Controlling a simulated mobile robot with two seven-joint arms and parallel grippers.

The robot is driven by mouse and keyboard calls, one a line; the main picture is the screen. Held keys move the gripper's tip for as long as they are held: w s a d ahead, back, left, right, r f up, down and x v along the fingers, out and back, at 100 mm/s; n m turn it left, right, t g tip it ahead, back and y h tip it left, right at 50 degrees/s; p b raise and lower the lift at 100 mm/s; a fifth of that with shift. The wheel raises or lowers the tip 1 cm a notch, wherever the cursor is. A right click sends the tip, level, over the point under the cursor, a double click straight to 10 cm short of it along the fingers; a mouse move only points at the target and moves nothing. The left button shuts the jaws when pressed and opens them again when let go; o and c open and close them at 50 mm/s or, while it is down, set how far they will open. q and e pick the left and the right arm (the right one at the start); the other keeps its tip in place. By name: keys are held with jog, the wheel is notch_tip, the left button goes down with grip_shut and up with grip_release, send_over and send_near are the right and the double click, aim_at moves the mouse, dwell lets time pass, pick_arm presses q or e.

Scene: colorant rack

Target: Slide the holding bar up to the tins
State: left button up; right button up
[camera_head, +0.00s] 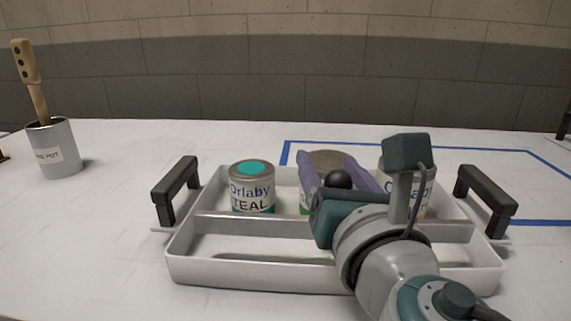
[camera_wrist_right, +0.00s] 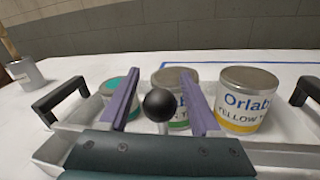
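A pale holding bar (camera_head: 262,221) runs across the white tray, in front of the tins. A black ball knob (camera_head: 338,179) stands near its middle; the wrist view shows it too (camera_wrist_right: 158,105). My right gripper (camera_head: 327,162) is open, its two purple fingers on either side of the knob, with gaps visible in the wrist view (camera_wrist_right: 160,76). Behind the bar stand a teal tin (camera_head: 252,192), a middle tin (camera_wrist_right: 176,78) partly hidden by the fingers, and a yellow-labelled tin (camera_wrist_right: 245,101). My right arm hides part of the bar. My left gripper is out of view.
The white tray (camera_head: 260,270) has black handles at its left (camera_head: 176,190) and right (camera_head: 487,200). Its front compartment looks empty where visible. A grey pot (camera_head: 54,148) with a wooden-handled tool stands far left. Blue tape lines (camera_head: 400,144) mark the table behind.

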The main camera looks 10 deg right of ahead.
grip_shut()
dwell(1.2)
